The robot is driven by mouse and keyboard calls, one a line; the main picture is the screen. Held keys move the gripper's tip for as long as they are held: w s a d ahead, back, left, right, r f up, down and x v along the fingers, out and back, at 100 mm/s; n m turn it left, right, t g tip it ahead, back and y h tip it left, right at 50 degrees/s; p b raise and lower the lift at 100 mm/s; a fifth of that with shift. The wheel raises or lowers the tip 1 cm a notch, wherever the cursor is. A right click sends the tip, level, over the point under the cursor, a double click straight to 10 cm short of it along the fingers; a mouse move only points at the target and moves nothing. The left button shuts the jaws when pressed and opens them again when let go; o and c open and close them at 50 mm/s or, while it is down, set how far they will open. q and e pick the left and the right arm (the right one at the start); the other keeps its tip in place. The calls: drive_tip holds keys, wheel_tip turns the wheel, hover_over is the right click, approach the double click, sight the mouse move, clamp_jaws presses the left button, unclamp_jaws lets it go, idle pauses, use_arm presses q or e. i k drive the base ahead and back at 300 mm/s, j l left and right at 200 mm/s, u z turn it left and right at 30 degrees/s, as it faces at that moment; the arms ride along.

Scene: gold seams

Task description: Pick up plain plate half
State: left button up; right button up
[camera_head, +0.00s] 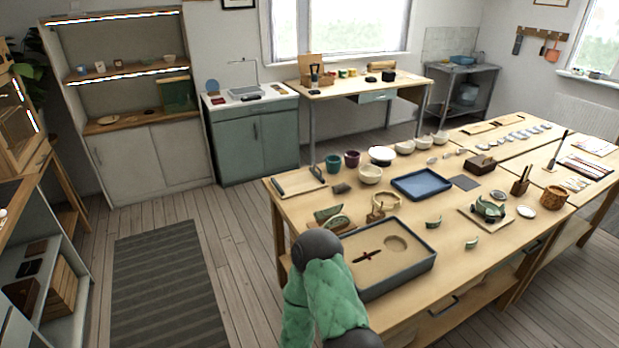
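I cannot tell for sure which piece is the plain plate half. Two green, half-round pieces lie near the table's left front: a plain-looking one (327,213) and one with a paler inner face (338,224) just in front of it. Smaller curved green shards lie right of the grey tray, one near its back corner (433,222) and one farther forward (472,243). One green arm of mine rises from the bottom middle and covers the tray's left front corner. Neither gripper shows, so what they hold is hidden.
A grey-rimmed tray (399,279) with a tan bed holds a dark stick (367,257). Behind it are a small wooden stand (384,204), bowls (370,174) and a blue tray (421,185). A mended green pot (488,208) stands at right.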

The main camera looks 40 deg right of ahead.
sight(320, 214)
drive_tip(key=i+z, duration=0.15)
drive_tip(key=z, duration=0.3)
drive_tip(key=i+j+z, duration=0.1)
drive_tip(key=z, duration=0.35)
drive_tip(key=i+j+z, duration=0.15)
drive_tip(key=z, duration=0.3)
drive_tip(key=j+z, duration=0.25)
drive_tip(key=z, duration=0.2)
drive_tip(key=i+j+z, duration=0.1)
drive_tip(key=z, duration=0.3)
drive_tip(key=j, duration=0.1)
